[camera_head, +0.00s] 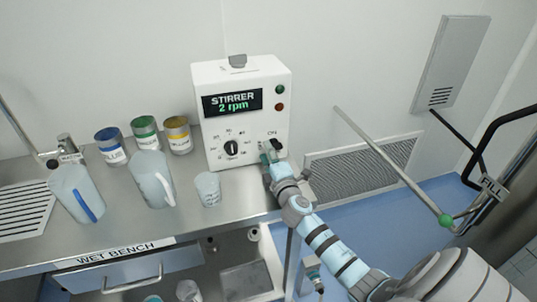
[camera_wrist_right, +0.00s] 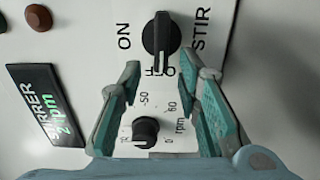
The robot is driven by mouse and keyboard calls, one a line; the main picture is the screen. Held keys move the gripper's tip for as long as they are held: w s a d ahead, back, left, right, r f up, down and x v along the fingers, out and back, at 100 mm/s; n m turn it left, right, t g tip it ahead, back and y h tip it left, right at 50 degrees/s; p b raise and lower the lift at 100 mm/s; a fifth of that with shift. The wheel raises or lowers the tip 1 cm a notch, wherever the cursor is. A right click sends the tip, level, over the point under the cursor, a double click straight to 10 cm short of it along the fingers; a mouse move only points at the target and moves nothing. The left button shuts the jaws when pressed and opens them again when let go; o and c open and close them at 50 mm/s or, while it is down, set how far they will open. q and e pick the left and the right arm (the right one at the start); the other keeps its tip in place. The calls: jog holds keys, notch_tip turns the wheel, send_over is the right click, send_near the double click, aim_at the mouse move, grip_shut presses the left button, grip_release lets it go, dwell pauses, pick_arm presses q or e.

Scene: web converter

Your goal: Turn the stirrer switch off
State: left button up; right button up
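The white stirrer box (camera_head: 216,79) stands on the bench against the wall. My left gripper is not seen.
A black rpm knob (camera_wrist_right: 146,130) sits between and below my right fingers. A diagonal metal rod (camera_head: 385,160) with a green end is to the right.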

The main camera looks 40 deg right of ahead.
jog(key=v, duration=1.2)
jog(key=shift+s, duration=0.1)
jog(key=shift+a, duration=0.1)
